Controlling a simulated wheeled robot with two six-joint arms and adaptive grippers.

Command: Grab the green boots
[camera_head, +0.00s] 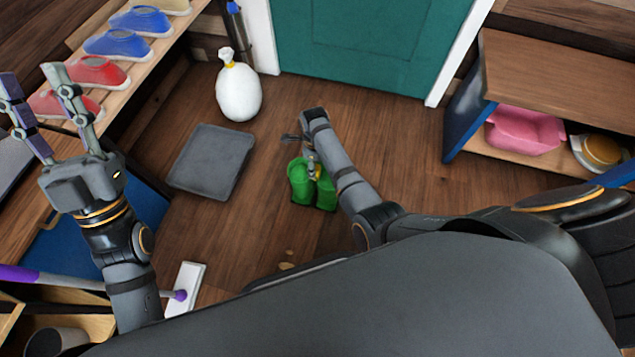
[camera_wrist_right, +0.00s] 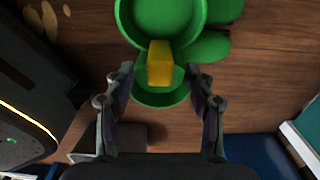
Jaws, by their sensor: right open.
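The green boots (camera_head: 301,183) stand on the wooden floor in the head view, partly hidden by my right arm. In the right wrist view I see a boot's round green opening (camera_wrist_right: 163,18) from above, with a yellow block-like part (camera_wrist_right: 160,64) at its near side. My right gripper (camera_head: 311,158) is over the boots. In the wrist view its open fingers (camera_wrist_right: 158,75) stand on either side of the yellow part, with gaps on both sides. My left gripper (camera_head: 32,78) is raised at the left with its fingers spread, empty, in front of the shoe shelf.
A grey mat (camera_head: 212,162) lies left of the boots, and a white tied bag (camera_head: 238,92) stands behind it. A shoe shelf (camera_head: 150,62) is at the left. A low shelf unit (camera_head: 560,72) with a pink tub (camera_head: 525,130) is at the right. Floor before the teal door (camera_head: 365,45) is clear.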

